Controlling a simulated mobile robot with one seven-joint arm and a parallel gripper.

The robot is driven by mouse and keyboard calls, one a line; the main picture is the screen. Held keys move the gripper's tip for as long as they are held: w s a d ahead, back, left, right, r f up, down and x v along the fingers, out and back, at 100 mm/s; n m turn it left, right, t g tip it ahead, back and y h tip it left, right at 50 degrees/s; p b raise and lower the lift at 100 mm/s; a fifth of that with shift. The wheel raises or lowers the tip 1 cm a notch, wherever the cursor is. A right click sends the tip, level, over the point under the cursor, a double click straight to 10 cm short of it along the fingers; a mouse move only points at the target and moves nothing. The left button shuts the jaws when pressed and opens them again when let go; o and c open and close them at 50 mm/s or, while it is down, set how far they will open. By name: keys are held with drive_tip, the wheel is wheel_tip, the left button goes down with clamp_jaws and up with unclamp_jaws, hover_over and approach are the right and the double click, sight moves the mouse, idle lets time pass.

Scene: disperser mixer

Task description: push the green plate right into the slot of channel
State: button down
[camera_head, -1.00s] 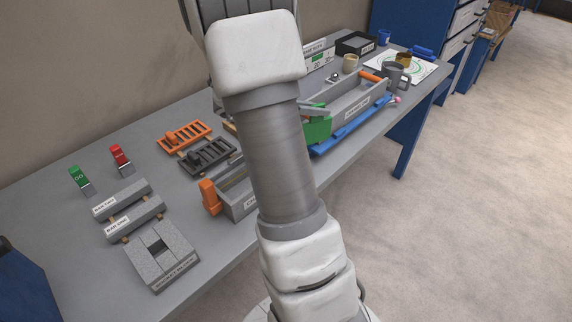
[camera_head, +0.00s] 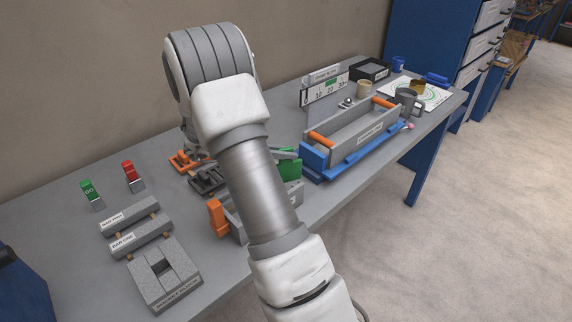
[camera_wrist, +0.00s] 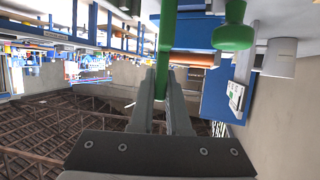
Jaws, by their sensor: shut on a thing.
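The green plate (camera_head: 292,166) shows just right of my forearm in the head view, partly hidden. My gripper (camera_wrist: 162,78) is shut on a green piece (camera_wrist: 166,45) in the wrist view, which looks like part of the plate. A green knob shape (camera_wrist: 234,36) is to its right there. In the head view my gripper is hidden behind my arm. A long grey trough with an orange end (camera_head: 217,214) lies under my arm and is mostly covered. It may be the channel; its slot is not visible.
A grey trough with orange bars (camera_head: 367,135) and a blue rail (camera_head: 352,165) stand right of the plate. A grey slotted block (camera_head: 162,275), two labelled bars and red and green tags are at left. The table's front edge is close to the troughs.

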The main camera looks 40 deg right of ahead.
wheel_tip(320, 180, down, 4)
drive_tip(key=shift+r, duration=0.1)
